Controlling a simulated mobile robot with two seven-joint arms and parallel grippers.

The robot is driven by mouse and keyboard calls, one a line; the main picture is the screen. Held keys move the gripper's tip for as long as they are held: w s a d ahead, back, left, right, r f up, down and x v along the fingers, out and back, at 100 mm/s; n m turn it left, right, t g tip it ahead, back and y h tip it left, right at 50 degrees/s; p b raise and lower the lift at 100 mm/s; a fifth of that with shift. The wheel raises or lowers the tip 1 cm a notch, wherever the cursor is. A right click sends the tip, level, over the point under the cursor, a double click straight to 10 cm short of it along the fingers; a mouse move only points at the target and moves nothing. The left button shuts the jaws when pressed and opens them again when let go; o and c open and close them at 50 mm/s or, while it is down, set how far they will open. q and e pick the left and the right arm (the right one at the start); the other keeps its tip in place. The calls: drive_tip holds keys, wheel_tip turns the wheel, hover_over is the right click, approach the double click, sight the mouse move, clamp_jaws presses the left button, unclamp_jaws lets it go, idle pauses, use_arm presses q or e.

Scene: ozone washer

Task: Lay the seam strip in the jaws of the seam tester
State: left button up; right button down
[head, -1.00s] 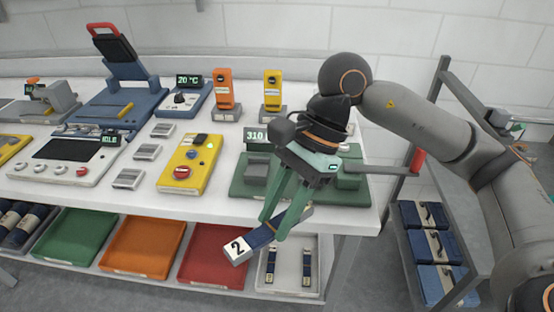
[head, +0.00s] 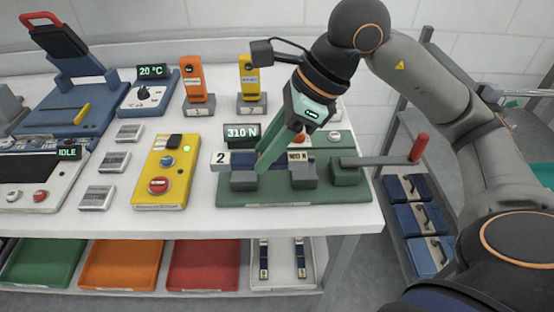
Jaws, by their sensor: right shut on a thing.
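The seam tester is a green base (head: 275,198) at the right end of the white bench. It has two grey jaw blocks, a left one (head: 244,181) and a right one (head: 303,176), and a crank with a red grip (head: 419,147). My right gripper (head: 265,165) is shut on the dark blue seam strip (head: 243,160). The strip lies crosswise along the line of the jaws, its white end marked 2 sticking out to the left. It appears at or just above the jaw tops; I cannot tell if it touches them. The fingers hide its middle. My left gripper is not in view.
The tester's display (head: 241,134) reads 310 N behind the strip. A yellow control box (head: 163,170) stands to the left, and orange (head: 195,78) and yellow (head: 249,75) handheld units stand behind. A white tray (head: 268,283) with two more strips sits below.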

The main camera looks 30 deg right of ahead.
drive_tip(key=w+d+f, duration=0.1)
drive_tip(key=d+f, duration=0.1)
drive_tip(key=w+d+f, duration=0.3)
drive_tip(key=w+f, duration=0.1)
drive_tip(key=f, duration=0.1)
drive_tip(key=shift+w+d, duration=0.2)
drive_tip(key=shift+d, duration=0.2)
drive_tip(key=shift+w+d+f+b, duration=0.1)
drive_tip(key=shift+f+b, duration=0.35)
drive_tip(key=shift+f, duration=1.5)
drive_tip(key=c, duration=0.5)
unclamp_jaws()
drive_tip(key=shift+r, duration=0.1)
drive_tip(key=shift+c, duration=0.2)
drive_tip(key=shift+d+r+p, duration=0.1)
drive_tip(key=shift+r+p, duration=0.2)
drive_tip(key=shift+r, duration=0.05)
drive_tip(key=v, duration=1.1)
drive_tip(key=shift+d+r, duration=0.15)
drive_tip(key=shift+r, duration=0.05)
